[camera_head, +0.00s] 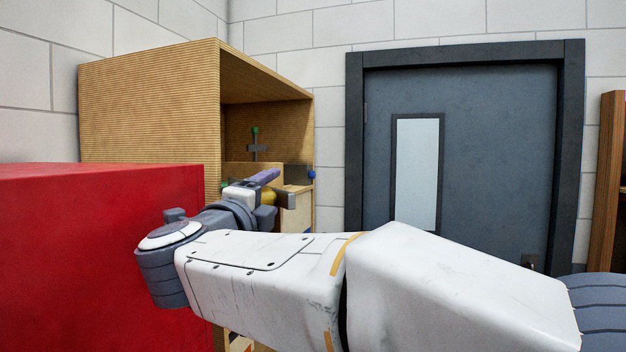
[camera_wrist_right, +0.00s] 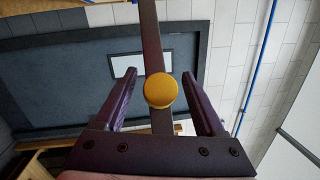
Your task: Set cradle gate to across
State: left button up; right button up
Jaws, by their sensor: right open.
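A dark flat bar, apparently the cradle gate (camera_wrist_right: 150,35), runs from the top of the right wrist view down between my right fingers. It carries a round yellow knob (camera_wrist_right: 160,91). My right gripper (camera_wrist_right: 159,76) is open, with one purple finger on each side of the knob in the picture. I cannot tell whether the fingers touch it. In the head view the right gripper (camera_head: 277,186) is at the mouth of the wooden box, and part of the yellow knob (camera_head: 268,197) shows beside its fingers. My left gripper is not in view.
The ribbed wooden box (camera_head: 150,115) is open on its right side. Inside stands a post with a green knob (camera_head: 255,131); a blue knob (camera_head: 312,174) sits at the opening. A red cabinet (camera_head: 90,260) stands at the left. A grey door (camera_head: 500,150) is behind.

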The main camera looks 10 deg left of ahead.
jog(key=shift+w+d+r, duration=0.1)
jog(key=shift+w+d, duration=0.05)
jog(key=shift+w, duration=0.55)
grip_shut()
jog(key=shift+r, duration=0.25)
dwell(0.7)
